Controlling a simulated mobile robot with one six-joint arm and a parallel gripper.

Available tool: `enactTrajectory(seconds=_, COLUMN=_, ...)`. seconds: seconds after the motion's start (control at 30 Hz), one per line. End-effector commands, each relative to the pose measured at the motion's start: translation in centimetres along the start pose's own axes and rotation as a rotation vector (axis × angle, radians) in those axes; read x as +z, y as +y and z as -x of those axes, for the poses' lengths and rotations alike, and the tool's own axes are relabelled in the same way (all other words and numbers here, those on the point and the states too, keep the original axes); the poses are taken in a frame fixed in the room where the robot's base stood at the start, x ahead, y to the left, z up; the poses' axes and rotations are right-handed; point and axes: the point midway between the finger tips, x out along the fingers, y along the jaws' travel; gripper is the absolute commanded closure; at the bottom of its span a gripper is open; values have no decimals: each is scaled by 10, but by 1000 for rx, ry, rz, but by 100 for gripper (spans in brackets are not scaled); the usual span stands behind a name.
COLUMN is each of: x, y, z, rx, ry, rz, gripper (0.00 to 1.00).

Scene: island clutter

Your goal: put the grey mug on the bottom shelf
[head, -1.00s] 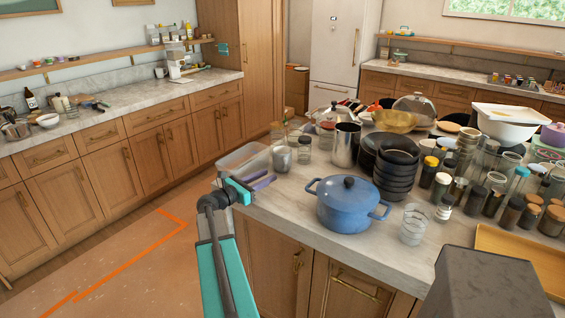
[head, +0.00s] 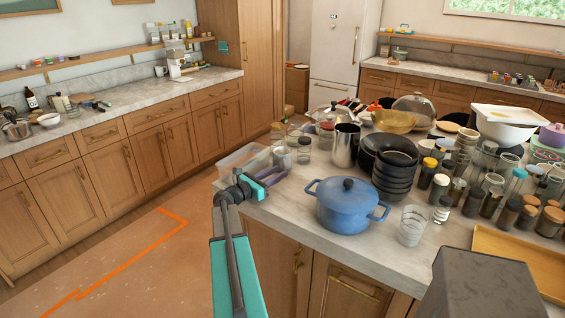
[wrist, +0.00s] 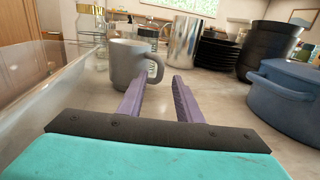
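The grey mug (wrist: 123,63) stands upright on the island counter in the wrist view, with its handle on the right side. It also shows small in the head view (head: 283,157), just beyond my gripper (head: 275,175). In the wrist view my gripper (wrist: 158,82) is open, its two purple fingers apart and nothing held between them. The left fingertip is just in front of the mug's lower right side, and the handle is ahead of the gap. I cannot tell whether finger and mug touch. A wall shelf (head: 100,60) runs above the left counter; no stacked lower shelf is clear.
A clear bin (wrist: 50,85) stands close on the left. The blue pot (head: 345,204) is to the right. A steel pitcher (head: 345,145), black bowls (head: 396,178) and several jars crowd the island behind. The floor (head: 110,255) at left is open.

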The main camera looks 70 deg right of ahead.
Motion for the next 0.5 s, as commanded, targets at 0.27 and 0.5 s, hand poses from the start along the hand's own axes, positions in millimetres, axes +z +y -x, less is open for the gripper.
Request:
enactTrajectory(seconds=0.27, x=0, y=0, z=-22, rx=0, ry=0, rz=-1, gripper=68)
enactTrajectory(seconds=0.5, x=0, y=0, z=-22, rx=1, ry=0, rz=-1, gripper=68)
